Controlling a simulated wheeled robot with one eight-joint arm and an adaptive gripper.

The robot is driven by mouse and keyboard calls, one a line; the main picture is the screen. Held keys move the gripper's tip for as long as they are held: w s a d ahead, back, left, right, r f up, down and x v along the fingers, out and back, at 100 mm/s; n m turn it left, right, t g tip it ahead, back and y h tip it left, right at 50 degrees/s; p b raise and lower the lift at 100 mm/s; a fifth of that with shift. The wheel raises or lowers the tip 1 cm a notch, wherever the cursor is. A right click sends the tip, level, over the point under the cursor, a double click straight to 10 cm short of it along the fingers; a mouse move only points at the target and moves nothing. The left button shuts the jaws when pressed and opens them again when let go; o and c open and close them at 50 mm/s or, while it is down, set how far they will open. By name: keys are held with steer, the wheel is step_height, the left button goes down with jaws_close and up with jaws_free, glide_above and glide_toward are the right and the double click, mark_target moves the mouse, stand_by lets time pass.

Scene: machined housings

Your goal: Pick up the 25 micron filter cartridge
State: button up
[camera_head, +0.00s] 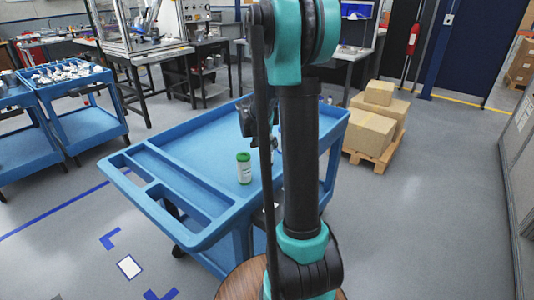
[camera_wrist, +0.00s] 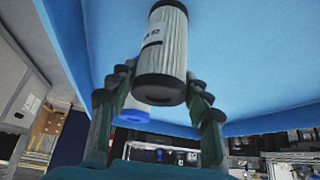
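A pale, ribbed cartridge with black end caps (camera_wrist: 165,45) fills the upper middle of the wrist view. In the head view, a white cartridge with a green cap (camera_head: 244,168) stands upright on the blue cart (camera_head: 205,140).
The cart has a raised rim and front tray recesses (camera_head: 185,190). Cardboard boxes (camera_head: 370,130) on a pallet stand to its right. Other blue carts (camera_head: 75,85) stand at the left. Floor between them is open.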

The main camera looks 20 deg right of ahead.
steer(key=c, duration=0.8)
steer(key=shift+c, duration=0.2)
steer(key=shift+r, duration=0.1)
